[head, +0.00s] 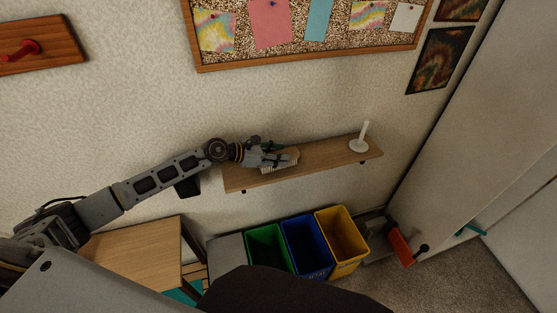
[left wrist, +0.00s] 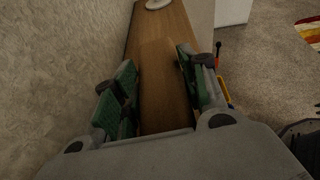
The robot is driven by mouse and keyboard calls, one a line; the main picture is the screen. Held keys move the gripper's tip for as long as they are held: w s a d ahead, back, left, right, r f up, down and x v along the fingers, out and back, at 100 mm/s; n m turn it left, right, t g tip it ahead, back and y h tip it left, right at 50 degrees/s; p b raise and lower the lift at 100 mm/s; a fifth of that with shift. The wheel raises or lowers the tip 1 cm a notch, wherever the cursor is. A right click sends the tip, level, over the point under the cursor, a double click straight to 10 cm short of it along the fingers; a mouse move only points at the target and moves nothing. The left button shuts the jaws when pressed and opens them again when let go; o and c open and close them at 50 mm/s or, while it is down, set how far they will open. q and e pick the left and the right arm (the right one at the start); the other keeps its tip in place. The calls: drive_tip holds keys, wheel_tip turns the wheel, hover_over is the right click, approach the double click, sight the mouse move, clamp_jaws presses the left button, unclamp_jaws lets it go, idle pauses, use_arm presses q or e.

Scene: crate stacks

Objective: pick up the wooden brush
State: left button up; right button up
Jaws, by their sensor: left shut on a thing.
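The wooden brush (head: 289,161), with pale bristles, is at the left part of the wooden wall shelf (head: 325,157). My left gripper (head: 274,158) reaches in from the left and is shut on the brush, covering part of it. The head view does not show clearly whether the brush touches the shelf. In the left wrist view, the green-padded fingers of my left gripper (left wrist: 158,92) stand apart with brown wood between them. My right gripper is not in view.
A white upright holder (head: 360,142) stands at the shelf's right end. Below are green (head: 268,235), blue (head: 293,223) and yellow (head: 325,213) bins. A small wooden table (head: 135,252) is at the lower left. A corkboard (head: 290,52) hangs above the shelf.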

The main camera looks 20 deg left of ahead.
use_arm(q)
drive_tip(key=shift+c, duration=1)
drive_tip(key=shift+s+d+r, duration=0.1)
drive_tip(key=shift+r, duration=0.3)
wheel_tip(320, 180, up, 6)
drive_tip(key=shift+r, duration=0.1)
drive_tip(key=shift+s+d, duration=0.15)
drive_tip(key=shift+s, duration=0.1)
drive_tip(key=s+d, duration=1)
drive_tip(key=s, duration=0.5)
drive_tip(key=shift+s+d, duration=0.3)
drive_tip(key=shift+s, duration=0.05)
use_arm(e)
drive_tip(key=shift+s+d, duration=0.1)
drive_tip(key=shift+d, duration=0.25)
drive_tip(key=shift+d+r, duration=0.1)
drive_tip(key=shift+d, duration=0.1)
